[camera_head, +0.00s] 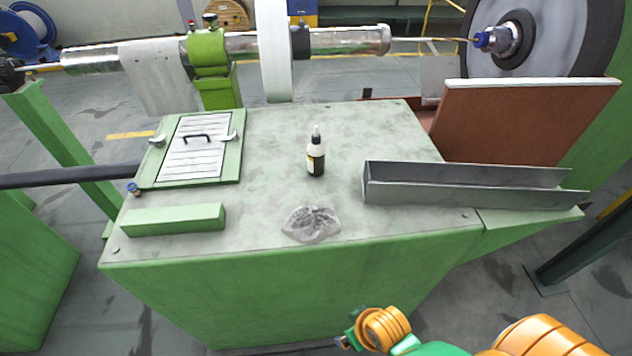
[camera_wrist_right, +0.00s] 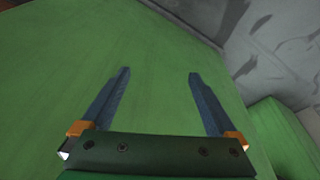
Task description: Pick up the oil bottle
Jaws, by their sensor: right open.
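The oil bottle (camera_head: 316,158) stands upright near the middle of the grey-topped green machine bench (camera_head: 270,135). It is small, with a dark body, a pale label and a white nozzle top. My right arm comes in at the bottom right of the head view, low in front of the bench. The right gripper (camera_wrist_right: 160,75) shows in the right wrist view, open and empty, with its two blue-grey fingers apart before a green surface. The bottle is not in the wrist view. My left gripper is not in view.
The bench top around the bottle is clear.

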